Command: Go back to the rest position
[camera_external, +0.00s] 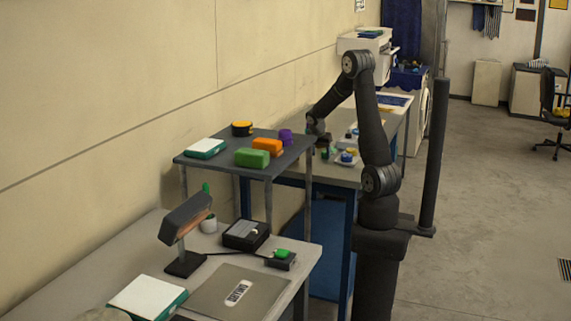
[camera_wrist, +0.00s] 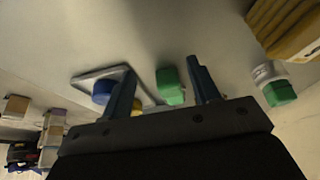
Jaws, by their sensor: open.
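My gripper (camera_external: 322,143) hangs at the end of my bent arm, just right of the raised dark shelf (camera_external: 222,159) and over the workbench behind it. In the wrist view my gripper (camera_wrist: 161,66) shows two blue-grey fingers spread apart. Nothing is held between them. A green item (camera_wrist: 170,87) appears between the fingers, beyond them on the bench surface. A blue round item (camera_wrist: 102,93) on a pale tray (camera_wrist: 85,76) is partly hidden by the left finger.
The shelf carries a green block (camera_external: 252,158), an orange block (camera_external: 267,145) and a purple item (camera_external: 285,136). A green-capped bottle (camera_wrist: 270,75) and a yellowish stack (camera_wrist: 283,28) lie right of my fingers in the wrist view. A dark post (camera_external: 435,155) stands right of my arm.

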